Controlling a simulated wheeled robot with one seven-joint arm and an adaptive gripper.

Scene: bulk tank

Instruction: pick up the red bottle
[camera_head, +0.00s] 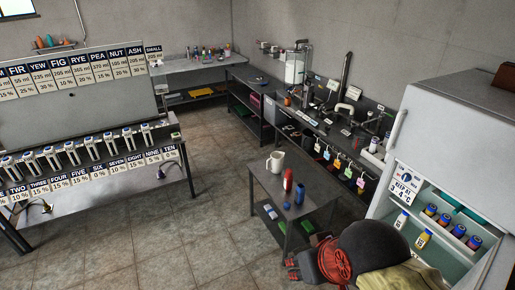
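The red bottle (288,180) stands upright on the small dark table (268,184) in the middle right of the head view. A white jug (277,161) stands behind it to the left, and a blue bottle (300,193) stands close to its right. A small blue round thing (287,205) lies just in front of it. My gripper (293,267) is low in the picture, in front of the table and apart from the red bottle. Its fingers are small and dark here, so I cannot tell whether they are open.
The table has a lower shelf with green items (270,212). An open fridge (440,130) with several bottles stands at the right. A long bench with taps and coloured tags (340,160) runs behind the table. A rack of numbered holders (90,150) is at the left. The tiled floor between is clear.

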